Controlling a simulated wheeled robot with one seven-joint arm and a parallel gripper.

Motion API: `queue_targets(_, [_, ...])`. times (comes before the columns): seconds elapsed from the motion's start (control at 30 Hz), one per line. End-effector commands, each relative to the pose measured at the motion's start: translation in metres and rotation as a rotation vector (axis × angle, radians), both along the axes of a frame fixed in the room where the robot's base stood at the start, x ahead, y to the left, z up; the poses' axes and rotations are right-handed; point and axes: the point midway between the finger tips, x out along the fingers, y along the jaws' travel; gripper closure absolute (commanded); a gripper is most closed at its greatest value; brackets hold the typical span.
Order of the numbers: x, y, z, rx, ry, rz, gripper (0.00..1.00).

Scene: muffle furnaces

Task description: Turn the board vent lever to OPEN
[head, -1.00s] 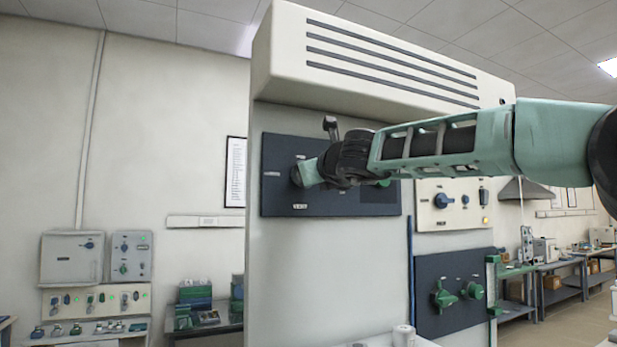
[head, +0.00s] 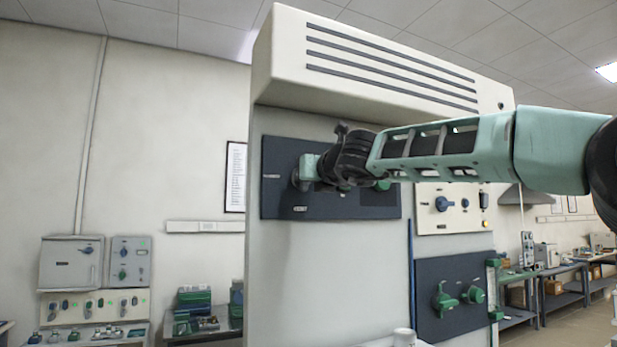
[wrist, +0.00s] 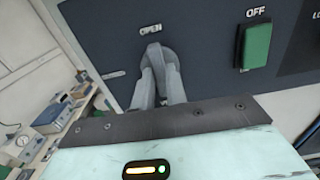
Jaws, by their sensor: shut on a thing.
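The vent lever (wrist: 154,52) is a grey handle on a dark blue board (head: 275,200). In the wrist view its visible end lies just below the OPEN label (wrist: 150,29). My gripper (wrist: 160,72) is shut on the lever, with one grey finger on each side of it. In the head view my gripper (head: 307,172) is against the left part of the board, and it hides most of the lever there. The lever's exact angle is hard to tell behind the fingers.
A green OFF switch (wrist: 254,46) is on the same board, right of the lever. A cream panel (head: 430,215) with a blue knob and a lower dark panel (head: 425,310) with green knobs are to the right. A bench with instruments (wrist: 50,125) shows at lower left in the wrist view.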

Motion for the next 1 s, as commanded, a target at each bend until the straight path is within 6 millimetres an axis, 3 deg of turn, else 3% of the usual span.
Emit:
queue_targets(0.1, [0.001,0.0,-0.002,0.001,0.005,0.0,1.0])
queue_targets(0.13, [0.001,0.0,-0.002,0.001,0.005,0.0,0.84])
queue_targets(0.2, [0.001,0.0,-0.002,0.0,0.004,0.0,0.65])
queue_targets(0.63, [-0.008,-0.004,-0.001,-0.001,-0.001,-0.001,0.65])
queue_targets(1.0, [-0.069,-0.03,-0.001,-0.004,-0.003,-0.003,0.65])
